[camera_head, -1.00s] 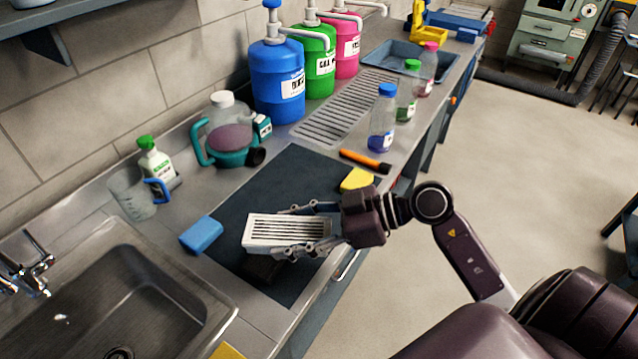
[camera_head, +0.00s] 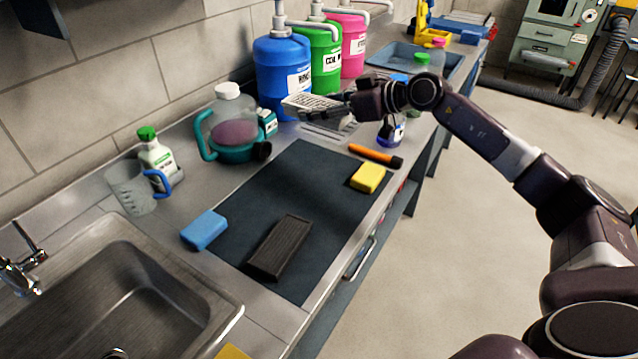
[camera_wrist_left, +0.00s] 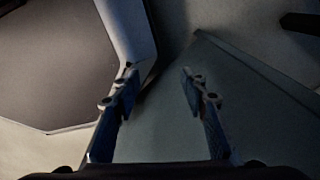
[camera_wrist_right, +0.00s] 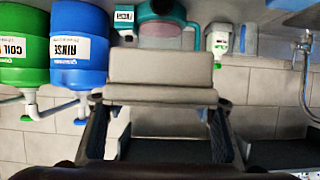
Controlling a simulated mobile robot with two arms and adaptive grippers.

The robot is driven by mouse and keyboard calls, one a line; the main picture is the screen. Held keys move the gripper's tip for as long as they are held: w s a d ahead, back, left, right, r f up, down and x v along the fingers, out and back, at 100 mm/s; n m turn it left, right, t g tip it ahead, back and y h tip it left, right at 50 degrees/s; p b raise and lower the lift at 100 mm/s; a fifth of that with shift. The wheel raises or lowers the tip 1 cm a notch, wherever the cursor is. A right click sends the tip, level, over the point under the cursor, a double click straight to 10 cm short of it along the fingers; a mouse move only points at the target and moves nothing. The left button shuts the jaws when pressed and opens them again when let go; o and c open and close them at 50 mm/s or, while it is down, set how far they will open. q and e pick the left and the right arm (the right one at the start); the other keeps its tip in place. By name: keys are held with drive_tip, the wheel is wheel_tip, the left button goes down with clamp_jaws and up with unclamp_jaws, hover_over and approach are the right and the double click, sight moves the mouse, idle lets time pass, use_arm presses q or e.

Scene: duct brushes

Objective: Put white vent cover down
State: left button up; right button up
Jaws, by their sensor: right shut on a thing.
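The white vent cover (camera_head: 298,102), slatted, is held above the counter near the blue jug, roughly level and apart from the mat. My right gripper (camera_head: 318,113) is shut on it. In the right wrist view the vent cover (camera_wrist_right: 160,72) shows pale and plain between the fingers of my right gripper (camera_wrist_right: 158,100). The dark mat (camera_head: 235,225) lies on the counter with a dark slatted block (camera_head: 279,247) on it. My left gripper (camera_wrist_left: 158,88) shows only in the left wrist view, fingers apart with nothing between them.
A blue sponge (camera_head: 204,230) and yellow sponge (camera_head: 368,177) sit at the mat's edges. An orange-handled tool (camera_head: 371,154) lies nearby. Blue, green and pink jugs stand behind; the blue jug (camera_head: 282,75) is closest. A sink (camera_head: 120,290) is at left. Bottles partly hide behind my right arm.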

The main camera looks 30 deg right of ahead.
drive_tip(key=b, duration=0.2)
hover_over(319, 181)
wheel_tip(319, 181, down, 15)
drive_tip(key=shift+r, duration=0.1)
drive_tip(key=shift+w+f, duration=0.1)
drive_tip(key=shift+f, duration=2.35)
use_arm(q)
drive_tip(key=f, duration=0.2)
drive_tip(key=shift+w+d+f, duration=0.1)
drive_tip(key=shift+d+f, duration=0.2)
drive_tip(key=shift+d, duration=0.1)
use_arm(e)
drive_tip(key=o, duration=1.4)
drive_tip(key=shift+f, duration=0.15)
use_arm(q)
drive_tip(key=shift+b, duration=0.3)
